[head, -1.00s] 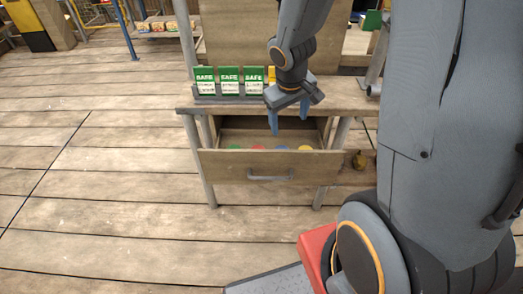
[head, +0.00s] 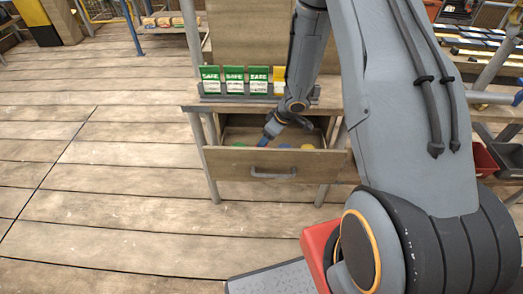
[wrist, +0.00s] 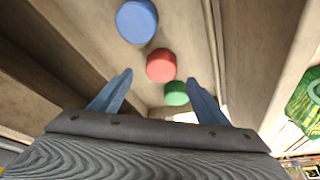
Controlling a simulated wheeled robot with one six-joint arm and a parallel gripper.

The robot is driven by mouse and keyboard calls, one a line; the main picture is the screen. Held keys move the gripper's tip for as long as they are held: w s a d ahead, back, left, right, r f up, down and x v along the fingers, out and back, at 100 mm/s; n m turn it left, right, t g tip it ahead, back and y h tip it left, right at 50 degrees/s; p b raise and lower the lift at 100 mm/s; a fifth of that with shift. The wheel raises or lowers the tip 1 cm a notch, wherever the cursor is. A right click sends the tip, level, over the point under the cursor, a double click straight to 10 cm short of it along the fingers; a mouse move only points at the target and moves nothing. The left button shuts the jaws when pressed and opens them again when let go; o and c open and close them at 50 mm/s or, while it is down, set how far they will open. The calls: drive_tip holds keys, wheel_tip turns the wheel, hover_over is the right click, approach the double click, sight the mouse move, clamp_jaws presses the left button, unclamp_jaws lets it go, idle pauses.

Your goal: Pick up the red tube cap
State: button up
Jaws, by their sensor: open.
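The red tube cap (wrist: 161,65) is a round disc on the drawer floor, in a row between a blue cap (wrist: 136,20) and a green cap (wrist: 176,93) in the wrist view. My gripper (wrist: 159,79) is open and empty, its two blue fingers spread. In the wrist view the red cap shows just beyond the gap between the fingertips. In the head view my gripper (head: 268,134) reaches down into the open wooden drawer (head: 230,164), and the red cap cannot be made out there.
A yellow cap (head: 307,147) lies at the right of the drawer. The drawer walls stand close around the gripper. Green SAFE cards (head: 234,79) stand in a grey rack on the bench (head: 205,106) above. The wooden floor at the left is clear.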

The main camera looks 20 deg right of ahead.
drive_tip(key=x, duration=0.5)
drive_tip(key=shift+f, duration=0.1)
drive_tip(key=c, duration=1.1)
drive_tip(key=shift+r+p, duration=0.85)
drive_tip(key=shift+r, duration=4.15)
